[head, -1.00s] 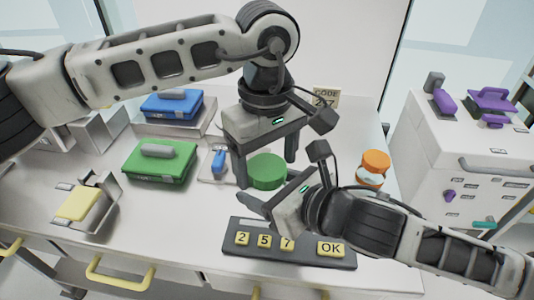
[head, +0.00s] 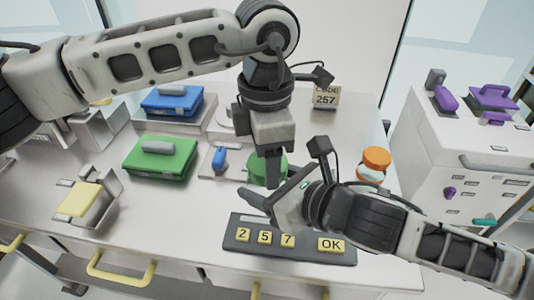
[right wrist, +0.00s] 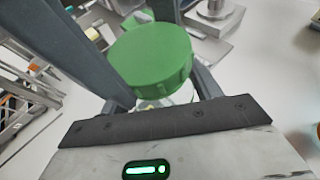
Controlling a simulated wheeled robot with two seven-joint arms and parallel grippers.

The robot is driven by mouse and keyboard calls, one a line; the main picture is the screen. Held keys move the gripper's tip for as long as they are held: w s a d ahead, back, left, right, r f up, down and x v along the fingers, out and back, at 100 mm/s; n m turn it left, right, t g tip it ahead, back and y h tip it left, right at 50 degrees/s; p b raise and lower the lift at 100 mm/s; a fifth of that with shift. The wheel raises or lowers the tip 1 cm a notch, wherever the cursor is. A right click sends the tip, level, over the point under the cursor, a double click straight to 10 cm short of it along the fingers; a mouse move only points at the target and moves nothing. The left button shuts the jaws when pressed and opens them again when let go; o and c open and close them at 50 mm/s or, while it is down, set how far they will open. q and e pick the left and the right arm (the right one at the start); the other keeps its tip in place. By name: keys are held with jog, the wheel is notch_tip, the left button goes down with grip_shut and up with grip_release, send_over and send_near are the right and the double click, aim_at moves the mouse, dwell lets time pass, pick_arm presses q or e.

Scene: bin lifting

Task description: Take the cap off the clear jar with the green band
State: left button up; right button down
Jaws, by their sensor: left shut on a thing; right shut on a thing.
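The green cap (right wrist: 150,58) sits on the clear jar (right wrist: 180,97), whose glass shows only a little beneath it in the right wrist view. In the head view the cap (head: 256,173) is partly covered by my left gripper. My left gripper (head: 273,182) points straight down from above and is shut on the cap, one finger in front of it. My right gripper (head: 258,192) comes in low from the right and is shut around the jar below the cap. The jar's green band is hidden, and I cannot tell whether the cap is loose.
A jar with an orange cap (head: 376,158) stands to the right. A keypad (head: 290,243) lies in front, and a code sign (head: 326,96) stands behind. Green (head: 160,158) and blue (head: 172,102) cases are at left, with a yellow-topped holder (head: 78,200). A white cabinet (head: 460,150) stands at right.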

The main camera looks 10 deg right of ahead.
pick_arm(q)
jog(key=shift+w+d+r, duration=0.1)
jog(key=o, duration=1.1)
jog(key=shift+s, duration=0.25)
